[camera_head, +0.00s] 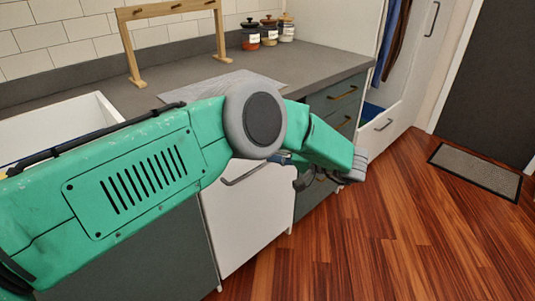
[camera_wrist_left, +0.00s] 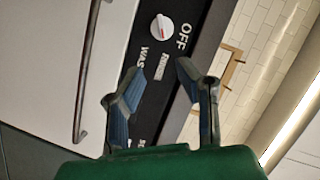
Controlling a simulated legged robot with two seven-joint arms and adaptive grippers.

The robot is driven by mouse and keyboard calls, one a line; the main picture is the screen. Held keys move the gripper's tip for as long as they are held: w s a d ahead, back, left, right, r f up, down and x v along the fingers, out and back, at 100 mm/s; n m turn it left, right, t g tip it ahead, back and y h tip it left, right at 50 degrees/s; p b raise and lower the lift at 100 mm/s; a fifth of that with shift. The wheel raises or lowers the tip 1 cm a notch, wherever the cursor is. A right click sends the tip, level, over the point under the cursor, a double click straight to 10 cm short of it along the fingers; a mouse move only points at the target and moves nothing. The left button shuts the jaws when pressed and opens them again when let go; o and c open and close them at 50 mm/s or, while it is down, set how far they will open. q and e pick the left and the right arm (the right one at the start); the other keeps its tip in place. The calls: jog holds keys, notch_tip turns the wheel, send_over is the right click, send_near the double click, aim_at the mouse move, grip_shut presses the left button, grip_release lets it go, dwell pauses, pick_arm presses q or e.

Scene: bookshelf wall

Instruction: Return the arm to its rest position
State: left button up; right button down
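My green left arm comes in from the left in the head view and reaches across the front of the counter. My left gripper (camera_head: 312,180) is at its end, partly hidden behind the arm, near the top of the white appliance door (camera_head: 250,215). In the left wrist view the gripper (camera_wrist_left: 158,82) is open, with two separate dark blue-grey fingers and nothing between them. Beyond the fingers is a black control panel with a white and red dial (camera_wrist_left: 162,28) and lettering that includes "OFF". The fingers appear apart from the dial. My right gripper is not in view.
The grey countertop (camera_head: 325,62) holds a wooden rack (camera_head: 132,55) and several jars (camera_head: 269,32). A white sink (camera_head: 60,128) is at the left. Drawers (camera_head: 340,95) and an open wardrobe stand to the right. The wooden floor (camera_head: 400,240) is clear, with a doormat (camera_head: 475,170).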

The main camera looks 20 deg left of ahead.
pick_arm(q)
jog(key=shift+a, duration=0.1)
notch_tip(320, 180, down, 7)
jog(key=w+a+m+t+h, duration=0.2)
jog(key=m+t, duration=0.2)
jog(key=t, duration=0.5)
jog(key=s+f+m+h, duration=0.3)
jog(key=s+f+h, duration=0.6)
jog(key=s+f, duration=0.15)
jog(key=s+f+g+h, duration=0.1)
jog(key=s+g, duration=0.2)
jog(key=s, duration=0.7)
jog(key=s+f+n+g+h, duration=0.1)
jog(key=s+g+h, duration=0.1)
jog(key=s, duration=0.9)
jog(key=s+a+f+g+h, duration=0.1)
jog(key=s+g, duration=0.3)
jog(key=s, duration=0.7)
jog(key=shift+h, duration=0.4)
jog(key=shift+w+f, duration=0.15)
jog(key=shift+w, duration=0.05)
